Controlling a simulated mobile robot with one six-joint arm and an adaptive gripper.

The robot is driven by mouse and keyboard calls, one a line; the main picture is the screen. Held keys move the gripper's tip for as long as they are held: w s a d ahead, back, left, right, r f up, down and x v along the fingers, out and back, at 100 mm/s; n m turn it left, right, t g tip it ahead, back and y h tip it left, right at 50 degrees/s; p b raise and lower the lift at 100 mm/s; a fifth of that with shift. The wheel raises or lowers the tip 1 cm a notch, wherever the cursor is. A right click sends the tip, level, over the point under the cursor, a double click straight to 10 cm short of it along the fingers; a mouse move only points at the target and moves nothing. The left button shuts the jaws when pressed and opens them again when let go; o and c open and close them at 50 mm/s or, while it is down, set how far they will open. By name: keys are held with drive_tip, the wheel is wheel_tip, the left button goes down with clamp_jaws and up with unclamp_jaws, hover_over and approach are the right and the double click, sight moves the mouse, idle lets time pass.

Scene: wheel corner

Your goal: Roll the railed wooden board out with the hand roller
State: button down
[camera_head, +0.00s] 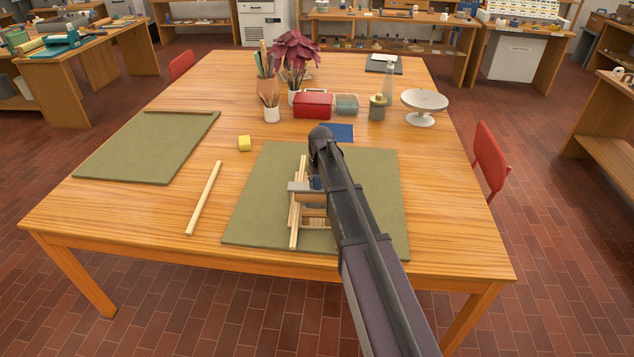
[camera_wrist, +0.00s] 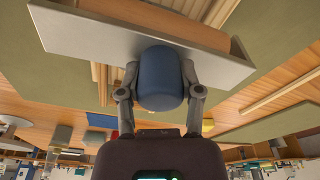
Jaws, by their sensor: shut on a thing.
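The railed wooden board (camera_head: 315,221) lies on the near olive mat (camera_head: 257,215), with pale wooden rails (camera_head: 294,228) along it. My arm hides much of the board. The hand roller has a grey frame (camera_head: 299,187), set crosswise over the rails in the head view. In the wrist view its blue handle (camera_wrist: 160,85) sits between my gripper's fingers (camera_wrist: 160,77), which are shut on it. The grey frame (camera_wrist: 85,45) and the brown roller (camera_wrist: 165,14) show beyond the handle. I cannot tell whether the roller touches the board.
A second olive mat (camera_head: 140,150) is farther left. A red box (camera_head: 312,105), a grey jar (camera_head: 377,108) and a white dish (camera_head: 424,101) stand behind. The table's right front is clear.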

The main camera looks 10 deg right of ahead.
drive_tip(key=shift+f+b, duration=1)
idle(2.0)
drive_tip(key=shift+w, duration=0.1)
idle(0.4)
drive_tip(key=shift+w+d+r, duration=0.15)
drive_tip(key=shift+w, duration=0.85)
drive_tip(key=shift+w+d, duration=0.2)
drive_tip(key=shift+w, duration=0.35)
drive_tip(key=shift+w+d, duration=0.2)
drive_tip(key=shift+w, duration=0.45)
